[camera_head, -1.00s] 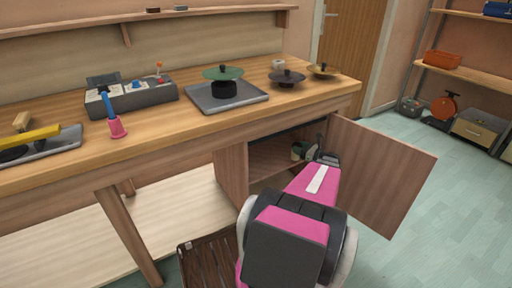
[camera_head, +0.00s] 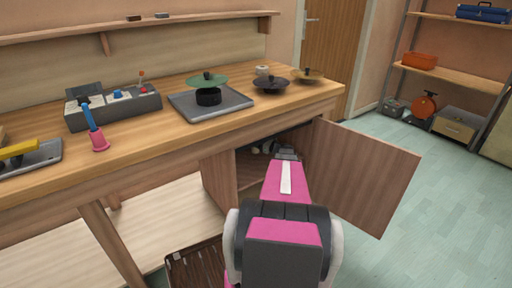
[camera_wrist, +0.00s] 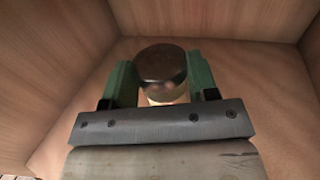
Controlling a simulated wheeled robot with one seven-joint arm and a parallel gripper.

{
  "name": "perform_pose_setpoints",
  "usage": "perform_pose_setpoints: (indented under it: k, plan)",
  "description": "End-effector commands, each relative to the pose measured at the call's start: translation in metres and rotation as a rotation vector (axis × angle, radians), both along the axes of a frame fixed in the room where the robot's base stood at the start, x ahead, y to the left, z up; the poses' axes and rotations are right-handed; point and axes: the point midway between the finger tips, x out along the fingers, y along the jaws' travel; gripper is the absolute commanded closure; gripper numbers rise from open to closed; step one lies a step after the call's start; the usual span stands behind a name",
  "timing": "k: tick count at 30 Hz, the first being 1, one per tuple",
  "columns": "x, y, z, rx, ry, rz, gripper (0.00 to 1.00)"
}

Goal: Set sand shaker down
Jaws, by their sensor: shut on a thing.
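My gripper (camera_wrist: 161,78) is inside the open cabinet, with its two green fingers closed on either side of the sand shaker. The sand shaker (camera_wrist: 160,63) shows a dark, round metal top and a pale, lit band beneath it. It looks roughly upright. The cabinet floor (camera_wrist: 250,75) spreads around it, but I cannot tell whether the shaker touches it. In the head view, my pink arm reaches into the cabinet under the bench, and the shaker is mostly hidden there.
The cabinet door (camera_head: 360,180) stands open to the right of my arm. Wooden cabinet walls (camera_wrist: 65,60) close in on both sides.

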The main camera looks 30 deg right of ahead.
Motion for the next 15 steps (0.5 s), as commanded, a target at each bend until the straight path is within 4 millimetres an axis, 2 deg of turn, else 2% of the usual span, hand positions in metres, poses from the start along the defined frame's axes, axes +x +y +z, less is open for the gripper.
perform_pose_setpoints:
  k: [7, 12, 15]
  plan:
    - [0.017, 0.008, -0.001, 0.0, -0.001, 0.002, 0.76]
    - [0.014, 0.007, -0.029, 0.002, 0.001, 0.0, 0.76]
    - [0.014, 0.007, -0.035, 0.001, 0.0, 0.0, 0.76]
